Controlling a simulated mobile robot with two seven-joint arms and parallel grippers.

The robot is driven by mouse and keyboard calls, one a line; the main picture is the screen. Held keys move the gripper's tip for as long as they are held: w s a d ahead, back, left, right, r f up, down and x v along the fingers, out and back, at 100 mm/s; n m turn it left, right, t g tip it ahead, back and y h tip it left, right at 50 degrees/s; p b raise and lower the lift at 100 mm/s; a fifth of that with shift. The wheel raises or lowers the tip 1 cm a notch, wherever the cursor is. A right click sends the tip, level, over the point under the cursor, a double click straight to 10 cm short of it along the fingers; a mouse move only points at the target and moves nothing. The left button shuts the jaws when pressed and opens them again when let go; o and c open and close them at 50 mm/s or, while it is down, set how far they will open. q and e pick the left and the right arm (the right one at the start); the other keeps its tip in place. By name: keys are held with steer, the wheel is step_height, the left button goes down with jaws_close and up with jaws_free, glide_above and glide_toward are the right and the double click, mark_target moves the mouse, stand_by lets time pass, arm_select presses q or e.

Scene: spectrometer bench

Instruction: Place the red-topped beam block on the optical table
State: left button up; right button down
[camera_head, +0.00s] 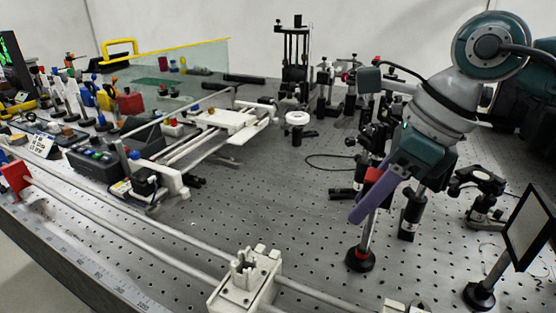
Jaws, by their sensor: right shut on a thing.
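The red-topped beam block (369,232) has a red top, a slim post and a round black base. It stands about upright at the right of the optical table (290,215). My right gripper (362,208), with purple fingers, reaches down from the upper right and is shut on the block near its top. The fingers hide part of the upper post. The base is at or very close to the perforated table top; I cannot tell whether it touches. My left gripper is not in view.
Black post mounts (411,215) stand close to the right of the block. A dark framed screen (528,228) on a post is at the far right. A white rail carriage (245,280) is at the front. The perforated table left of the block is clear.

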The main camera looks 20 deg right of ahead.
steer(key=c, duration=1)
jaws_free()
steer(key=shift+f, duration=0.15)
steer(key=o, duration=0.5)
steer(key=shift+r, duration=0.35)
steer(key=v, duration=1.1)
steer(key=shift+s+d+r, duration=0.1)
steer(key=shift+r, duration=0.25)
